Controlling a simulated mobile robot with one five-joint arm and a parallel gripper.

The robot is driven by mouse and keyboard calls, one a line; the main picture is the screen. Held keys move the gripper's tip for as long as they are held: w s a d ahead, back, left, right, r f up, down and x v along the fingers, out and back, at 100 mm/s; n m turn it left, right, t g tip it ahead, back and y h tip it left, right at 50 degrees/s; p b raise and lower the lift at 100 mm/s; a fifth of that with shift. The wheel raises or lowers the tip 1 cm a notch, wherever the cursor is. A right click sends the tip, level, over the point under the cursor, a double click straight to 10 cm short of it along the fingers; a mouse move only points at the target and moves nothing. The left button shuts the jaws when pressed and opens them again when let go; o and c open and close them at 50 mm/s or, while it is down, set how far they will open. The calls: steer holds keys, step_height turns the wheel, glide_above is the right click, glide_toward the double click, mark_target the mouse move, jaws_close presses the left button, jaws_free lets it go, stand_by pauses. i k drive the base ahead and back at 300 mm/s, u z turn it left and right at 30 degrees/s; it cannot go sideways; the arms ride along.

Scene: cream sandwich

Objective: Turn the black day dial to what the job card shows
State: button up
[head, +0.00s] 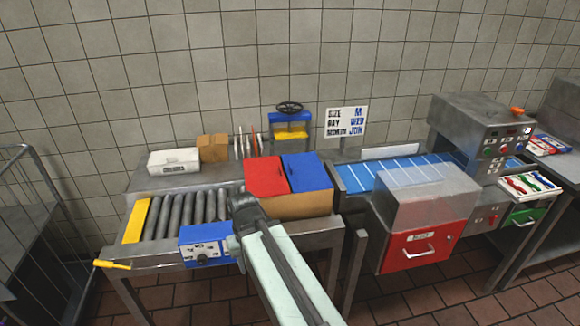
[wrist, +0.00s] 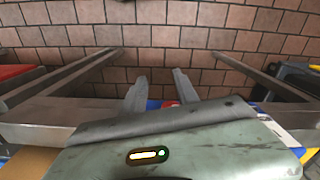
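The job card (head: 346,122) stands on a post behind the line. It reads size M and day WED, with a third line in small letters. A blue control box (head: 206,244) is on the front of the roller table, with a small black dial (head: 202,259) on its front face. The dial's setting is too small to read. My gripper (head: 238,203) is above and right of the box, in front of the red flap, apart from the dial. In the wrist view my two fingers (wrist: 160,88) stand apart with nothing held between them.
The roller conveyor (head: 180,215) lies left of my arm. A box with red (head: 264,176) and blue (head: 306,172) flaps is behind my gripper. A grey machine with a red drawer (head: 420,246) stands right. A wire cage (head: 30,230) is far left. The tiled floor in front is clear.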

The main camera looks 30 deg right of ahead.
mark_target(202, 260)
steer(key=k, duration=0.5)
steer(key=u, duration=2.75)
steer(key=i, duration=2.05)
steer(key=z, duration=2)
